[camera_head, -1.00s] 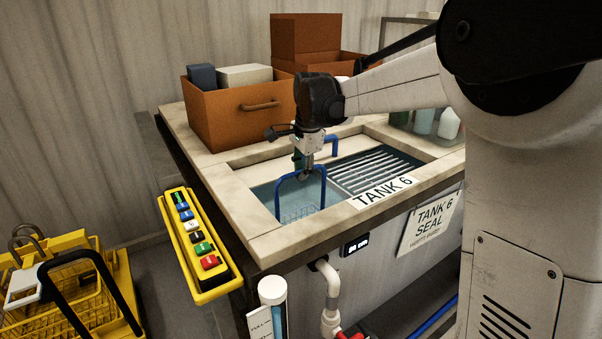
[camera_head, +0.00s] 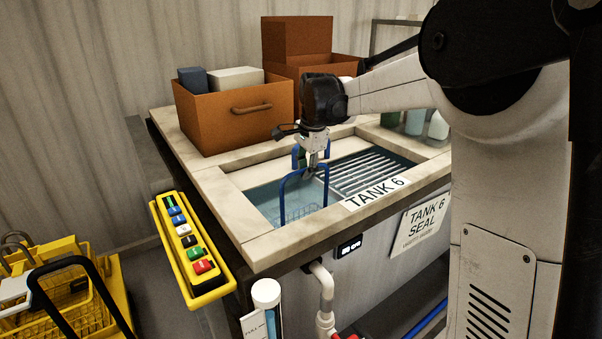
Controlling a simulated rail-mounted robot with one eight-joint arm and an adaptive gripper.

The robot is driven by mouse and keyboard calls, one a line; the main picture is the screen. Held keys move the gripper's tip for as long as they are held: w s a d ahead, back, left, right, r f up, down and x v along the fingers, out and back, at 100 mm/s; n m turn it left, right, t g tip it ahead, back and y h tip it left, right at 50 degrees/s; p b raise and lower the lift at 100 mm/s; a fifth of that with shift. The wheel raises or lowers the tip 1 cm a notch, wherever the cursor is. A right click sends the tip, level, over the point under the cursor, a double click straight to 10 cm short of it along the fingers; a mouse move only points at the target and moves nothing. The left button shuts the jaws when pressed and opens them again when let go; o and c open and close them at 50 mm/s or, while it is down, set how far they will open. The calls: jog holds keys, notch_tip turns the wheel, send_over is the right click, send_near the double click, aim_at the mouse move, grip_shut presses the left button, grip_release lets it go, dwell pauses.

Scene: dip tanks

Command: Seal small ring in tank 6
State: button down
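Tank 6 (camera_head: 263,247) is a basin set in a pale stone-like top, with a "TANK 6" label (camera_head: 375,192) on its front rim. A wire basket (camera_head: 303,213) with a tall blue handle (camera_head: 281,197) is low in the left, water-filled part of the tank. My gripper (camera_head: 310,172) is at the top of this handle and appears shut on it. The fingertips are small and partly merge with the handle. A second blue bar stands behind the gripper at the tank's back edge. No small ring can be made out.
A metal grate (camera_head: 372,171) covers the tank's right part. A brown bin (camera_head: 235,118) stands behind left. A yellow button panel (camera_head: 191,247) hangs at the left edge. A "TANK 6 SEAL" sheet (camera_head: 421,226) hangs in front. Yellow baskets (camera_head: 75,300) are at lower left.

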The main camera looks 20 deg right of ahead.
aim_at(291, 176)
jog(key=shift+s+a, duration=0.25)
jog(key=shift+a, duration=0.5)
jog(key=shift+s+a, duration=0.3)
jog(key=shift+a, duration=0.5)
jog(key=shift+s+a, duration=0.25)
jog(key=shift+a, duration=0.5)
jog(key=shift+w+d, duration=0.2)
jog(key=shift+d, duration=0.35)
jog(key=shift+w+d, duration=0.15)
jog(key=shift+d, duration=0.35)
notch_tip(291, 176, up, 22)
jog(key=p, duration=1.2)
